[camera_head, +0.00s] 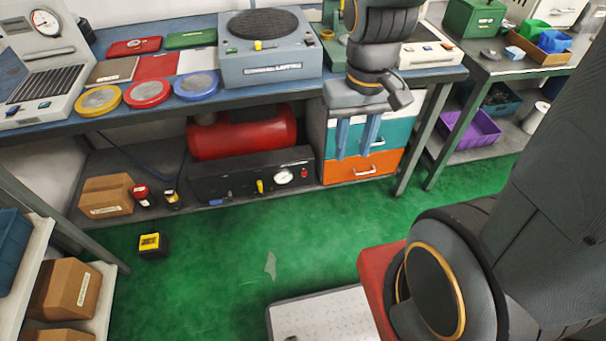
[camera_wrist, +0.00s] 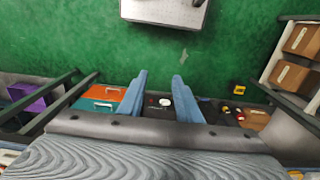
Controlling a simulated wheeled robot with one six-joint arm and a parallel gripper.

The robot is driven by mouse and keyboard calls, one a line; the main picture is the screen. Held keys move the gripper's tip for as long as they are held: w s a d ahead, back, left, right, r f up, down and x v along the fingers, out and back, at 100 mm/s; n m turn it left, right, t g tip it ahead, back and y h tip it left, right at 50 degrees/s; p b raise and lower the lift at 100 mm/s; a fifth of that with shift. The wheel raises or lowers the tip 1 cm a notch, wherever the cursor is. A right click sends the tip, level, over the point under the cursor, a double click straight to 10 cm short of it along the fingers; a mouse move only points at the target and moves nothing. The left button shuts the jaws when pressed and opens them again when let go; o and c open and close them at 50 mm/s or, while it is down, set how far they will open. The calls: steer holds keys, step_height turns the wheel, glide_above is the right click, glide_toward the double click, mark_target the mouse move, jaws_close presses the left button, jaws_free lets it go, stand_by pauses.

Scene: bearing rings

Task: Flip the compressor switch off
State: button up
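The compressor is a red tank (camera_head: 243,136) behind a black control panel (camera_head: 235,178) on the low shelf under the bench. Its panel carries a white round gauge (camera_head: 283,176), a yellow lever (camera_head: 259,186) left of the gauge, and a small red knob (camera_head: 304,174) to the right. I cannot tell for certain which of these is the switch, or its position. My gripper (camera_head: 356,143) points down in front of the drawers, right of the compressor, open and empty. In the wrist view, the gauge (camera_wrist: 165,102) shows between the two blue fingers (camera_wrist: 159,80), apart from them.
The bench top (camera_head: 130,122) overhangs the compressor. Drawers, teal above and orange (camera_head: 345,170) below, stand to its right. A cardboard box (camera_head: 106,195) and small red and black items are to its left. A yellow-black block (camera_head: 150,245) sits on the green floor, otherwise mostly clear nearby.

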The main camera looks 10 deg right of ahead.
stand_by(0.3)
